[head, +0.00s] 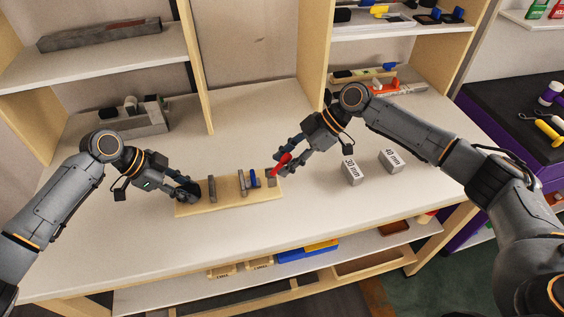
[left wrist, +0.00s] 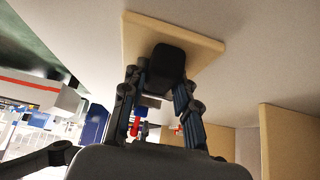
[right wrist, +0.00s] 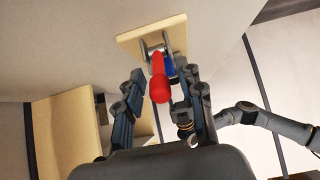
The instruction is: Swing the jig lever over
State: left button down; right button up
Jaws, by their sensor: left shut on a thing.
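The jig's wooden base (head: 226,190) lies on the workbench with several grey metal uprights and a blue part (head: 254,180) on it. The red lever (head: 281,163) stands tilted at its right end; in the right wrist view the lever (right wrist: 159,84) points toward the camera. My right gripper (head: 284,160) has its fingers apart on either side of the red lever, with the lever nearer one finger. My left gripper (head: 188,190) is at the base's left end, shut on a black block (left wrist: 166,68) that sits on the base.
Two grey blocks marked 30 mm (head: 351,172) and 40 mm (head: 391,160) stand right of the jig. A grey metal fixture (head: 135,117) is at the back left. Shelves with upright wooden panels (head: 196,75) rise behind. The bench front is clear.

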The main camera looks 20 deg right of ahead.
jog(key=v, duration=0.6)
dwell(0.3)
jog(key=shift+r, duration=0.1)
pick_arm(q)
jog(key=c, duration=0.9)
grip_release()
jog(key=shift+c, duration=0.2)
jog(key=v, duration=1.2)
jog(key=shift+s+f, duration=0.1)
